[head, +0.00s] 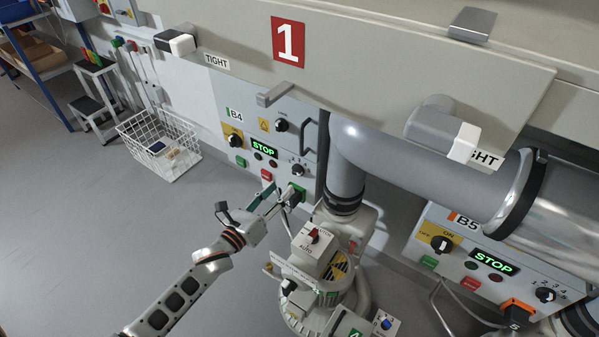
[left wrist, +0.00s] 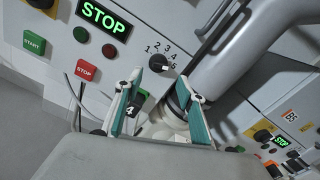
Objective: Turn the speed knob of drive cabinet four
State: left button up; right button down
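Drive cabinet B4 (head: 231,150) stands against the wall with a lit green STOP display (head: 264,149). Its speed knob (head: 298,170) is black, low on the right of the panel. In the left wrist view the same knob (left wrist: 159,63) has marks 1 to 4 around its upper side. My left gripper (head: 284,200) is below the knob, by the green connector box marked 4 (head: 298,188). In the left wrist view its two green-padded fingers (left wrist: 163,92) are apart, with the knob beyond and above their tips. I see no contact with the knob. My right gripper is not in view.
A grey pipe (head: 347,160) comes down just right of the knob, above a white machine (head: 320,255). A beam marked 1 (head: 390,60) crosses above. Cabinet B5 (head: 460,255) is at right. A wire basket (head: 158,145) stands left; the floor in front of it is clear.

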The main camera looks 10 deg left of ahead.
aim_at(295, 173)
pick_arm(q)
jog(key=shift+b+x, duration=0.6)
jog(key=shift+x, duration=3.3)
jog(key=shift+r, duration=0.1)
jog(key=c, duration=0.9)
